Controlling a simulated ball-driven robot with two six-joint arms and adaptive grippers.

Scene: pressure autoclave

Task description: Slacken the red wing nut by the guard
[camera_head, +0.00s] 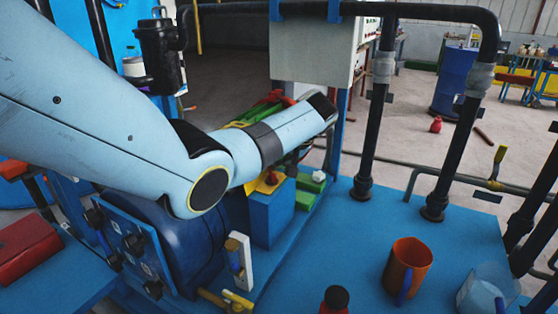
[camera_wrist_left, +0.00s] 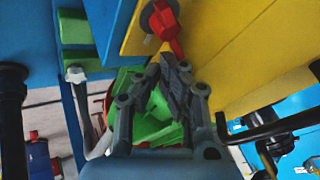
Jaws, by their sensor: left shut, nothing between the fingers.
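A red wing nut (camera_wrist_left: 167,30) sits on a round grey washer by a yellow panel (camera_wrist_left: 255,60), at the top of the left wrist view. A small red part on yellow (camera_head: 271,179), just past my left forearm in the head view, looks like the same nut. My left gripper (camera_wrist_left: 172,62) is shut and empty. Its fingertips are just below the nut in the wrist view; I cannot tell whether they touch it. In the head view my forearm hides most of the gripper. I cannot single out the guard. My right gripper is not in view.
Green blocks (camera_wrist_left: 85,59) lie near the fingers in the wrist view. Dark upright pipes (camera_head: 374,110) stand on the blue deck (camera_head: 345,225).

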